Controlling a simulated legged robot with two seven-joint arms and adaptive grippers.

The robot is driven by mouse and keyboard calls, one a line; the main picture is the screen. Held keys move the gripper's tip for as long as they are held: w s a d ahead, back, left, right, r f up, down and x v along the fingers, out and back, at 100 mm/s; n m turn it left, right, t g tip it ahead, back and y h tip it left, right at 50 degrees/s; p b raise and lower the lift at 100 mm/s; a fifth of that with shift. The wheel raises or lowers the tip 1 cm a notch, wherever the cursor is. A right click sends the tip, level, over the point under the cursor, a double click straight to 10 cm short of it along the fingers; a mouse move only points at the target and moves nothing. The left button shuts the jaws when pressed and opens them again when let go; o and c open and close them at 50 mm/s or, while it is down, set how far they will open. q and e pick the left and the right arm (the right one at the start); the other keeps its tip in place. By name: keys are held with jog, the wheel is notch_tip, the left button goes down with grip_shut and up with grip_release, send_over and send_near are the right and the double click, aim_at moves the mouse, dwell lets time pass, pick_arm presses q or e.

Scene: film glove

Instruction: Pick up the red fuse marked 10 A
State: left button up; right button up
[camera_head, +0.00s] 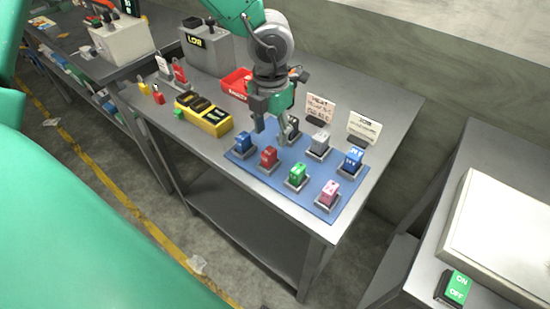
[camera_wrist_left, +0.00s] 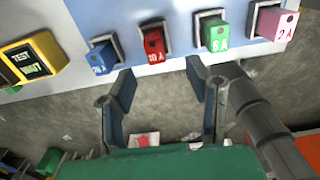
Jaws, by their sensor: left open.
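The red fuse (camera_head: 268,156) sits upright in a holder on the blue mat (camera_head: 262,181), in the near row between a blue fuse (camera_head: 243,142) and a green fuse (camera_head: 297,174). In the left wrist view the red fuse (camera_wrist_left: 155,46) shows its 10 A mark. My left gripper (camera_head: 271,130) is open and empty, above the mat and just behind the red fuse in the head view. In the wrist view the fingertips (camera_wrist_left: 160,68) point toward the red fuse, one to each side and apart from it. My right gripper is not in view.
A pink fuse (camera_head: 327,192) ends the near row. Behind stand a grey fuse (camera_head: 319,143), another blue fuse (camera_head: 352,160) and two written cards (camera_head: 364,127). A yellow tester (camera_head: 204,114) and a red bin (camera_head: 236,84) stand left of the mat.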

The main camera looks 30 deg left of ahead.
aim_at(267, 151)
pick_arm(q)
jog(key=a+f, duration=0.1)
jog(key=f, duration=0.1)
jog(key=a+f, duration=0.1)
jog(key=f, duration=0.1)
jog(key=shift+w+a, duration=0.15)
jog(key=shift+a, duration=0.05)
jog(key=shift+s+d+f, duration=0.15)
jog(key=shift+d+f, duration=0.05)
jog(key=shift+f, duration=0.45)
jog(key=shift+s+d+f, duration=0.1)
jog(key=shift+d+f, duration=0.05)
jog(key=shift+f, duration=0.45)
jog(key=shift+w+d+f, duration=0.1)
jog(key=shift+d+f, duration=0.55)
jog(key=shift+d, duration=0.1)
jog(key=shift+w+d, duration=0.1)
jog(key=shift+d, duration=0.15)
jog(key=shift+a, duration=0.4)
jog(key=c, duration=0.8)
jog(key=shift+a+f, duration=0.1)
jog(key=shift+a, duration=0.25)
grip_shut()
jog(key=shift+a, duration=0.25)
jog(key=shift+d, duration=0.1)
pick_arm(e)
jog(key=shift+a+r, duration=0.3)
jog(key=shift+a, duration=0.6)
